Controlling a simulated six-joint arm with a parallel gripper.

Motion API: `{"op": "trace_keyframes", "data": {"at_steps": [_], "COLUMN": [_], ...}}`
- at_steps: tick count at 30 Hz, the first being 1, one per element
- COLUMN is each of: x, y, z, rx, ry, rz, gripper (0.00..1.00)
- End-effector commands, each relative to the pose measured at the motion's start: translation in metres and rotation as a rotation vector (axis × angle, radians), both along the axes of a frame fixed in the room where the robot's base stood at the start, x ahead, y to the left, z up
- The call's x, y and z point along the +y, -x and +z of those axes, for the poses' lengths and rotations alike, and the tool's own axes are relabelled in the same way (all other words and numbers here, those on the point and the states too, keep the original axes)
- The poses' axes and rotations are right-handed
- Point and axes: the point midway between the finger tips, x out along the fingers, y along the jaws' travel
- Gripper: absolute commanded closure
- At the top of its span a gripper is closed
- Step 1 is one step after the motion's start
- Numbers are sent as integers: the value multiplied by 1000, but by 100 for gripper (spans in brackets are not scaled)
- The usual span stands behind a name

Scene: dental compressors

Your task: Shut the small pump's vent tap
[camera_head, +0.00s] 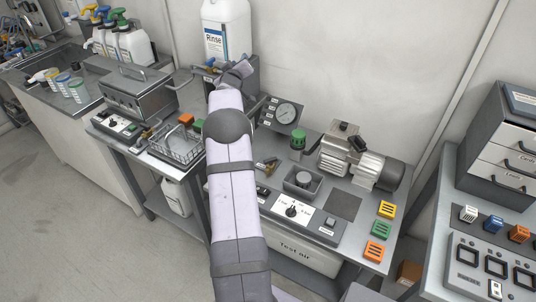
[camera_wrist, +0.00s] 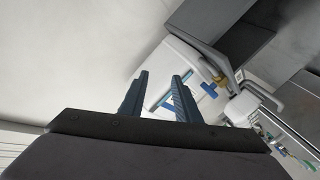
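A pump with a silver ribbed motor (camera_head: 365,167) and a dark end cap stands at the back right of the middle bench. A small black part (camera_head: 359,143) sticks up on it, but I cannot tell whether this is the vent tap or how it is turned. A small brass-coloured fitting (camera_head: 266,164) lies or stands on the bench left of the pump. My gripper (camera_head: 238,74) is raised at the back, in front of the white Rinse bottle (camera_head: 227,32) and well left of the pump. In the wrist view my gripper (camera_wrist: 160,90) has its two blue fingers apart with nothing between them.
A gauge panel (camera_head: 281,114) and a green-topped part (camera_head: 298,139) stand left of the pump. A wire basket (camera_head: 176,148) is left of my arm. Yellow (camera_head: 386,209), green (camera_head: 381,229) and orange (camera_head: 375,251) blocks line the bench's right edge. A drawer cabinet (camera_head: 500,140) stands farther right.

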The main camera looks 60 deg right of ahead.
Motion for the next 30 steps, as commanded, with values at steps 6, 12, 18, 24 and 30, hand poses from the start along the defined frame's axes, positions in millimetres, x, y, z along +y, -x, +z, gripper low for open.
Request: {"op": "trace_keyframes", "data": {"at_steps": [6, 12, 18, 24, 30], "x": [47, 82, 108, 134, 145], "y": [-28, 22, 106, 159, 171], "z": [-81, -152, -186, -193, -194], "rx": [549, 1075, 1514, 1721, 1781], "ry": [-71, -179, -343, -507, -543], "rz": [329, 533, 657, 752, 824], "gripper": [70, 70, 70, 70, 70]}}
